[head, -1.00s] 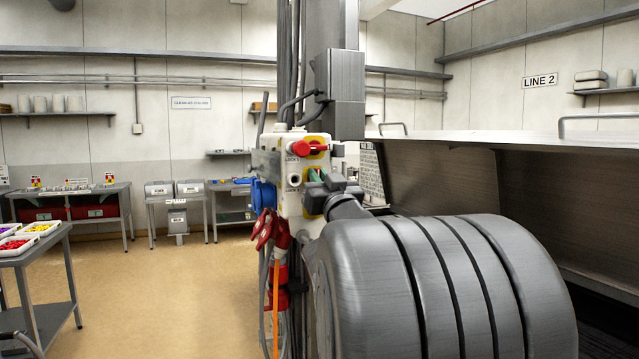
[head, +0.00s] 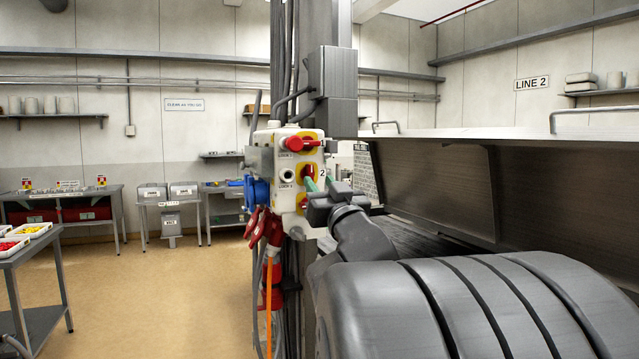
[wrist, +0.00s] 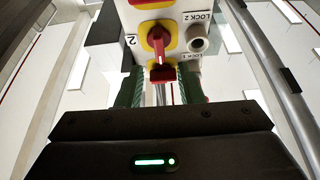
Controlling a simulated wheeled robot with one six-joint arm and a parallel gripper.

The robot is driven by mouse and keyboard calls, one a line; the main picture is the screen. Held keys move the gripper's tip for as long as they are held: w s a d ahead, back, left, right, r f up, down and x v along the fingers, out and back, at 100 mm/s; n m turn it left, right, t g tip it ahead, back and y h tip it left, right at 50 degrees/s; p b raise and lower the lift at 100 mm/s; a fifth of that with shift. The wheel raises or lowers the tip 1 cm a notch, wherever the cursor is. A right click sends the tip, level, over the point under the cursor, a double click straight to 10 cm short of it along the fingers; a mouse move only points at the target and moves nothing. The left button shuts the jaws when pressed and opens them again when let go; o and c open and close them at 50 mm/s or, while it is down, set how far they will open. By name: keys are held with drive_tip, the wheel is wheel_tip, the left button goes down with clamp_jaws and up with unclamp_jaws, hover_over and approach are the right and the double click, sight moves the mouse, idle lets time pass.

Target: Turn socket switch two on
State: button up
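Switch two (head: 308,172), a red handle on a yellow plate, is on the white socket box (head: 287,160) in the head view. In the wrist view, which shows the box upside down, switch two (wrist: 158,42) is beside a "2" label, its handle pointing down the picture. In the wrist view my gripper (wrist: 160,82) is open, one finger on each side of the handle's line. I cannot tell whether they touch it. Switch one (head: 298,144), also red, is above.
A blue socket (head: 257,190) and a red plug (head: 262,228) with hanging cables are on the box's left side. A grey column (head: 337,90) rises behind it. A large metal hood (head: 440,185) is at right. Open floor (head: 175,290) lies at left.

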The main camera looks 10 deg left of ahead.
sight(311, 172)
drive_tip(key=b+v, duration=0.1)
drive_tip(key=v, duration=0.7)
drive_tip(key=shift+s, duration=0.1)
drive_tip(key=p+x, duration=0.3)
drive_tip(key=x, duration=1)
drive_tip(key=shift+w+a+r, duration=0.1)
drive_tip(key=shift+w, duration=0.2)
drive_tip(key=shift+w+r+p, duration=0.1)
drive_tip(key=shift+p, duration=0.35)
drive_tip(key=shift+n, duration=0.5)
